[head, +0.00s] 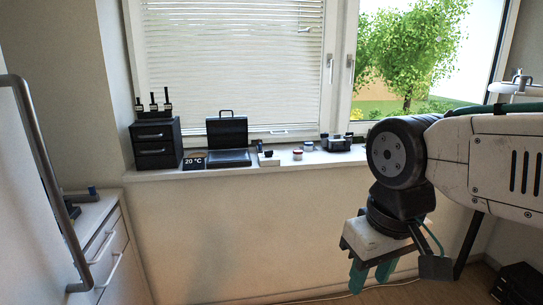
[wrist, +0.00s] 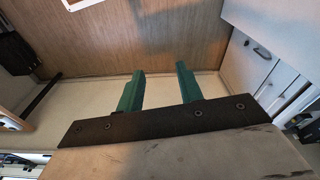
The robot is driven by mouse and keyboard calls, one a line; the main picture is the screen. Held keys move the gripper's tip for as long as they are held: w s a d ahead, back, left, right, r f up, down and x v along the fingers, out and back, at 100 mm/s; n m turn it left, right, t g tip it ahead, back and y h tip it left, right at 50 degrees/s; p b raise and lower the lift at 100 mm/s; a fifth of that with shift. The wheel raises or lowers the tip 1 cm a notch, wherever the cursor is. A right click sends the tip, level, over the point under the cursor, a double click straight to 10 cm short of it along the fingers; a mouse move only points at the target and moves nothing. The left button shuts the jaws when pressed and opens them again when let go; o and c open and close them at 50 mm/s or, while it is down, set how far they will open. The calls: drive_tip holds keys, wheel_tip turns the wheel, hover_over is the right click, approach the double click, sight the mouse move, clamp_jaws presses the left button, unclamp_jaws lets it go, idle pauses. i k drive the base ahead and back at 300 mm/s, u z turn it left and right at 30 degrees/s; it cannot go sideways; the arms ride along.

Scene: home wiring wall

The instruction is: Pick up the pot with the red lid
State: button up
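A small pot (head: 298,154) with a reddish top stands on the white windowsill in the head view; it is too small to make out fully. Another small pot (head: 308,146) with a bluish top stands just behind and to its right. My gripper (head: 371,278) hangs at the lower right, below the sill and well apart from the pots. Its two green fingers also show in the wrist view (wrist: 158,75), apart with nothing between them. Neither pot shows in the wrist view, which looks at the floor and lower wall.
The windowsill (head: 225,171) also holds a black drawer box (head: 156,145), an open black case (head: 228,142), a "20 °C" display (head: 193,161), a small white block (head: 268,159) and a dark device (head: 336,143). A white drawer cabinet (head: 105,240) stands at left. A black box (head: 518,284) lies lower right.

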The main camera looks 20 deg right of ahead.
sight(298, 154)
drive_tip(key=z, duration=0.65)
drive_tip(key=i, duration=1.55)
drive_tip(key=z, duration=0.75)
